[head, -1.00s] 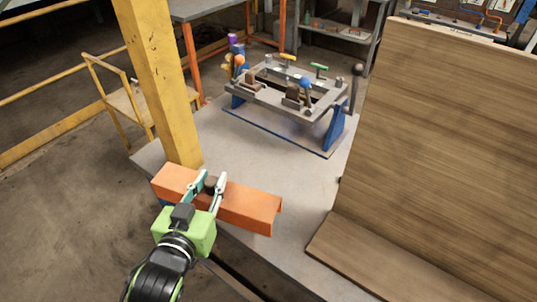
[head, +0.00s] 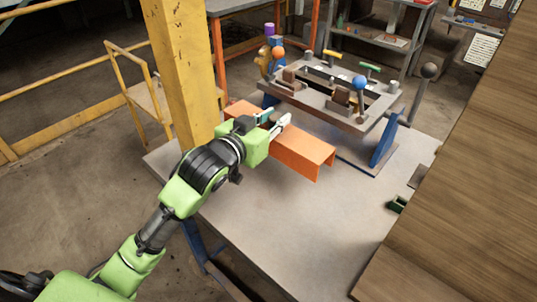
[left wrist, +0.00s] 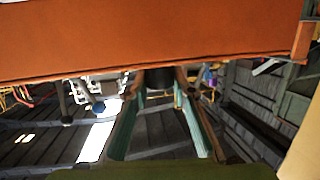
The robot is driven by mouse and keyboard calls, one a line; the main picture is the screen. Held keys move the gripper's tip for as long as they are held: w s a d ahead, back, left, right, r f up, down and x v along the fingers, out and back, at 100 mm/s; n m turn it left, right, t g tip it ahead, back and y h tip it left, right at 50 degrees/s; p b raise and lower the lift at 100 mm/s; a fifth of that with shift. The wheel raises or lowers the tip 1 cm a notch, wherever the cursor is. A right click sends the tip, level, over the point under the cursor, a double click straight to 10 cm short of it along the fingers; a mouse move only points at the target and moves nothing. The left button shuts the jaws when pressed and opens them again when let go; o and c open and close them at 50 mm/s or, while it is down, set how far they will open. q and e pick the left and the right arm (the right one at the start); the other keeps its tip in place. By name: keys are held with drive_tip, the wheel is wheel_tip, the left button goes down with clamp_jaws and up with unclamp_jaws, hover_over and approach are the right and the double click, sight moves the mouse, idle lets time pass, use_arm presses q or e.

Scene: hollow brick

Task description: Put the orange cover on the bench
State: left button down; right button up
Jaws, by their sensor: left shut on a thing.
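The orange cover (head: 301,152) is a long channel-shaped piece in the head view, in front of the blue-legged fixture. My left gripper (head: 276,122) is shut on it near its middle, on the top side. In the left wrist view the cover (left wrist: 150,40) fills the top of the picture, with the gripper's fingers (left wrist: 160,90) reaching up to it. The grey bench (head: 290,222) lies under the cover. I cannot tell whether the cover touches the bench top. My right gripper is not in view.
The fixture (head: 335,88) with coloured knobs stands just behind the cover. A yellow post (head: 183,70) rises close to the cover's left end. A large wooden panel (head: 465,165) blocks the right side. The bench's front middle is clear.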

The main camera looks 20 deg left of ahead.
sight(272, 149)
use_arm(q)
drive_tip(key=f, duration=0.1)
drive_tip(key=d+f, duration=0.1)
drive_tip(key=f, duration=0.1)
drive_tip(key=shift+s+d, duration=0.15)
drive_tip(key=shift+s, duration=0.15)
drive_tip(key=f, duration=0.4)
drive_tip(key=shift+w+a, duration=0.1)
drive_tip(key=shift+a, duration=0.1)
drive_tip(key=shift+f, duration=0.3)
drive_tip(key=shift+d, duration=0.1)
drive_tip(key=shift+f+b, duration=0.1)
drive_tip(key=shift+b, duration=0.2)
drive_tip(key=c, duration=1.7)
unclamp_jaws()
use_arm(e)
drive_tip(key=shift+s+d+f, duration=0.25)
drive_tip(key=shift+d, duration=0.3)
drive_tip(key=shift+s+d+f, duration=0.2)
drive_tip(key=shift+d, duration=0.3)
use_arm(q)
drive_tip(key=v, duration=1.2)
drive_tip(key=shift+b, duration=0.35)
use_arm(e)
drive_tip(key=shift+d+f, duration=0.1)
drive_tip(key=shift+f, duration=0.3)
